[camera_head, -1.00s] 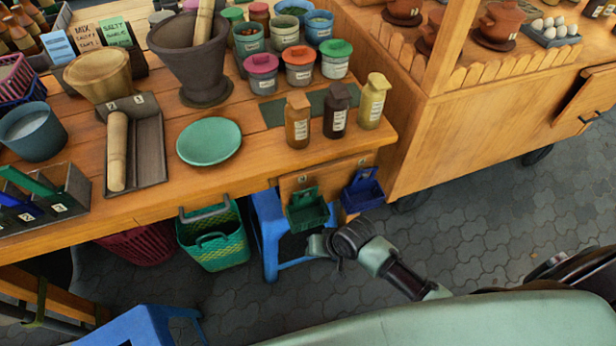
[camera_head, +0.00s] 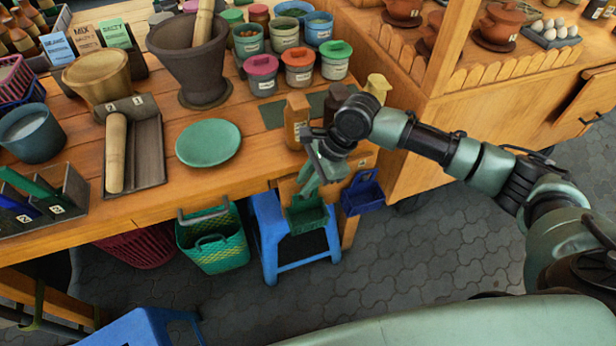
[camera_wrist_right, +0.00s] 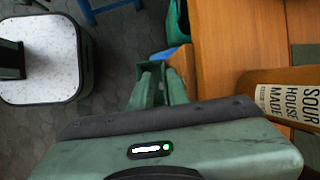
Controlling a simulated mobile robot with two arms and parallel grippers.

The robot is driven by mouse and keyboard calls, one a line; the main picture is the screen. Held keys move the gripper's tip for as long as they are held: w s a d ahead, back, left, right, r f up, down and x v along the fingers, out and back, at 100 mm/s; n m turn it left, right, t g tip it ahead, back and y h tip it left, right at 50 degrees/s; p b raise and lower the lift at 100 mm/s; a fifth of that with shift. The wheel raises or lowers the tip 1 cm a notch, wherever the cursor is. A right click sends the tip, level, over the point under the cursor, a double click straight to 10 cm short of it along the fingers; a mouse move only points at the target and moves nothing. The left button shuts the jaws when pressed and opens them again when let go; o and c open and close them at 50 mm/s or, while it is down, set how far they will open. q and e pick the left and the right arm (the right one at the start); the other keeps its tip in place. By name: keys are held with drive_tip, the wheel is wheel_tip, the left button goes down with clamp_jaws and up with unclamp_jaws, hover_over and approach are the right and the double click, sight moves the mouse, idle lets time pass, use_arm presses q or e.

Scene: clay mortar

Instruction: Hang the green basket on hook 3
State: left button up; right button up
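A large green woven basket (camera_head: 212,242) with a raised grey handle is below the table's front edge in the head view. A smaller green open caddy (camera_head: 307,214) is at the table's right end, beside a blue caddy (camera_head: 362,193). Which of these is meant I cannot tell, and no hook number is readable there. My right gripper (camera_head: 312,190) is over the small green caddy and covers its upper part. Its fingers (camera_wrist_right: 158,85) look apart in the wrist view; whether they touch the caddy is unclear. My left gripper is out of view.
Bottles (camera_head: 297,120) stand at the table's right corner, close to my right wrist; one also shows in the wrist view (camera_wrist_right: 275,100). A blue stool (camera_head: 268,235) is under the green caddy. A wooden cart (camera_head: 480,120) stands right.

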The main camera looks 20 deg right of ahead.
sight(295, 195)
drive_tip(key=shift+w+d+r+m, duration=0.2)
drive_tip(key=shift+d+r+m, duration=0.1)
drive_tip(key=shift+m, duration=0.1)
drive_tip(key=shift+f, duration=0.1)
drive_tip(key=shift+b+x, duration=0.35)
drive_tip(key=shift+x, duration=3.55)
clamp_jaws()
